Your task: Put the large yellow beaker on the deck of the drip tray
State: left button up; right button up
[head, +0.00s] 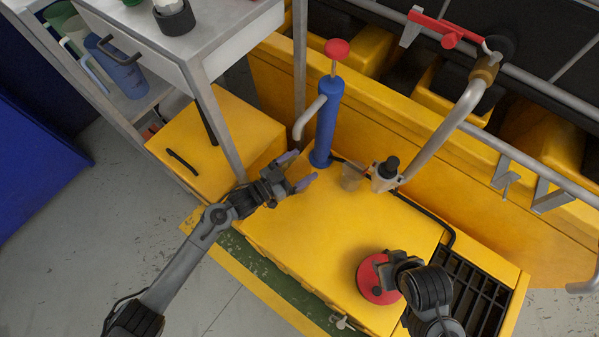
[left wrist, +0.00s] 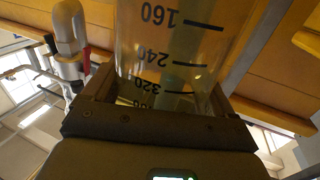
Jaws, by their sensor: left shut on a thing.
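My left gripper (head: 297,171) is over the far left part of the yellow deck (head: 310,235). In the left wrist view it is shut on the large yellow beaker (left wrist: 165,60), a see-through, yellow-tinted vessel with black graduation marks. In the head view the beaker is hard to make out against the yellow behind it. The drip tray appears to be the yellow unit with a black slatted grate (head: 468,292) at its right end. My right gripper (head: 388,272) is low over the deck beside a red round object; its fingers cannot be made out clearly.
A blue pump (head: 325,125) with a red knob stands behind the deck. A small clear cup (head: 352,177) and a white-and-black fitting (head: 386,174) are right of it. The red round object (head: 371,282) lies near the deck's front. A grey cart (head: 200,45) stands at upper left.

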aim_at(307, 168)
pick_arm(q)
jog(key=shift+s+f+b, duration=0.1)
jog(key=shift+f+b, duration=0.75)
jog(key=shift+f, duration=0.7)
pick_arm(e)
jog(key=shift+f, duration=1.2)
pick_arm(q)
jog(key=shift+f, duration=0.2)
pick_arm(e)
jog(key=shift+d+f, duration=0.1)
pick_arm(q)
jog(key=o, duration=1.1)
